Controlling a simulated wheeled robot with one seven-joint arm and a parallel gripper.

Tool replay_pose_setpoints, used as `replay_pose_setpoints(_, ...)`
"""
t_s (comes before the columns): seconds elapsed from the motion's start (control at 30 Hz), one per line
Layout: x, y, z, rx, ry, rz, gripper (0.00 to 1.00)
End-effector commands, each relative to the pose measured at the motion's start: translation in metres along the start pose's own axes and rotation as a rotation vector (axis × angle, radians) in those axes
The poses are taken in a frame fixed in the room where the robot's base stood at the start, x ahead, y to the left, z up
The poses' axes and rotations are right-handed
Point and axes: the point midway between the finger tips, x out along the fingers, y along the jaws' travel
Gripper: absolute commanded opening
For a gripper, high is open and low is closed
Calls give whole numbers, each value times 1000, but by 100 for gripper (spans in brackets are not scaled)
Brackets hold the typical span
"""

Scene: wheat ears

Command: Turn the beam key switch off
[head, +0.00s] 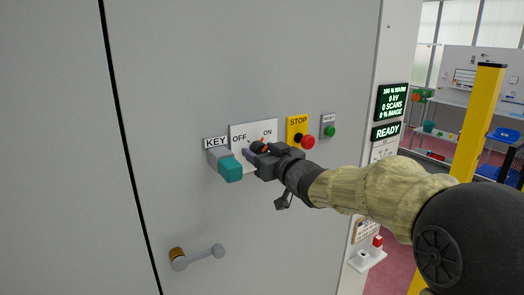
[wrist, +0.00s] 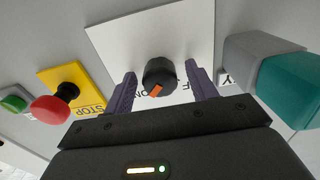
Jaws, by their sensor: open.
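The key switch is a black round knob (wrist: 160,75) with an orange mark (wrist: 156,90), on a white plate (head: 238,133) lettered OFF at left and ON at right in the head view. In the wrist view the orange mark points down and to the left, toward the ON lettering. In the head view my gripper (head: 252,152) is in front of the plate and partly hides the knob.
A grey and teal block (head: 230,170) under a KEY label sits just left of my gripper. A red stop button (head: 307,142) on a yellow plate and a green button (head: 330,131) are to the right. A door handle (head: 200,256) is below. A display (head: 388,131) reads READY.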

Motion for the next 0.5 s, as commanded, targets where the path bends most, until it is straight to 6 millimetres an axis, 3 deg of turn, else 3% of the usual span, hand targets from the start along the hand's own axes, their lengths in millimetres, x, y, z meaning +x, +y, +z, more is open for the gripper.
replay_pose_setpoints(0.13, 0, 0, 0, 0, 0, 0, 53)
replay_pose_setpoints(0.33, 0, 0, 0, 0, 0, 0, 14)
replay_pose_setpoints(0.5, 0, 0, 0, -3, 0, 0, 12)
